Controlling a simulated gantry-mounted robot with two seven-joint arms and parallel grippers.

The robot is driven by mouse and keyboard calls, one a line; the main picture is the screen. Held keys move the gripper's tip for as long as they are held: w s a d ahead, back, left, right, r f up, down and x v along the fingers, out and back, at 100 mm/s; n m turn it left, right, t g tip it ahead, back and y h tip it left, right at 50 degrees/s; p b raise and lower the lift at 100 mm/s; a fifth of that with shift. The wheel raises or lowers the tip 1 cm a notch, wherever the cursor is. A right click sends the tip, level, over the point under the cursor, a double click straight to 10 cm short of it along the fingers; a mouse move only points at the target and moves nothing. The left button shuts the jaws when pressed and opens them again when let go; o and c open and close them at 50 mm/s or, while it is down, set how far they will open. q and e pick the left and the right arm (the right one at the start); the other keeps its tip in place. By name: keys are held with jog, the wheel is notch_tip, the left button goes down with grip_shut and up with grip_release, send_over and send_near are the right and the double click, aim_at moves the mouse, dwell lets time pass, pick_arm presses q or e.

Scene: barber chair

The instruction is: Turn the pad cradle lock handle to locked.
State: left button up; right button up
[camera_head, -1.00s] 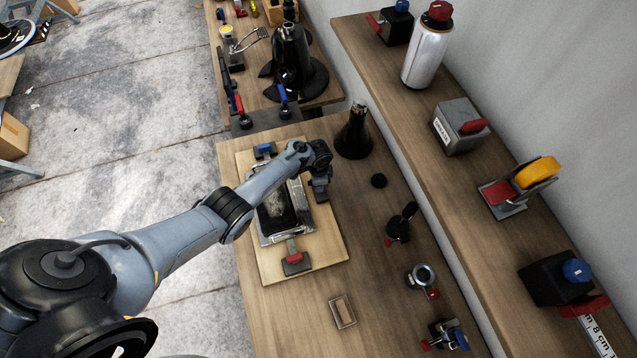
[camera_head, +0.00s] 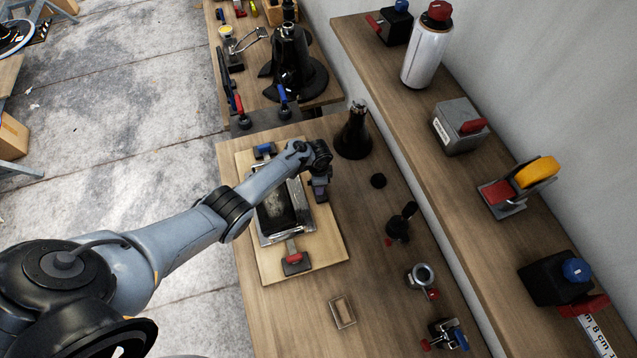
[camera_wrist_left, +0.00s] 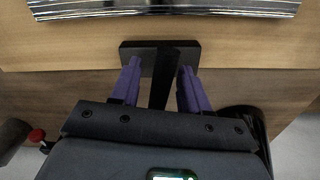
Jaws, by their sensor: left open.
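The pad cradle (camera_head: 276,217) is a silvery frame with a dark pad, set on a light wooden board (camera_head: 325,252). Its bright metal edge (camera_wrist_left: 165,8) crosses the top of the left wrist view. A black lever handle (camera_wrist_left: 163,82) on a dark rectangular base (camera_wrist_left: 137,50) sits beside the cradle near the board's edge; I take it as the lock handle. My left gripper (camera_head: 320,196) is over it, open. Its purple fingers (camera_wrist_left: 157,78) stand on either side of the lever, with gaps visible. The arm hides the handle in the head view. My right gripper is not seen.
A blue-handled clamp (camera_head: 264,150) and a red-handled clamp (camera_head: 294,262) stand at the cradle's ends. A black cone (camera_head: 354,135) and a black knob (camera_head: 378,181) are right of the gripper. The shelf (camera_head: 400,125) holds several devices.

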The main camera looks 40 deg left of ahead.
pick_arm(q)
jog(key=shift+r, duration=0.1)
notch_tip(320, 180, up, 9)
jog(key=p, duration=0.3)
jog(key=shift+r, duration=0.8)
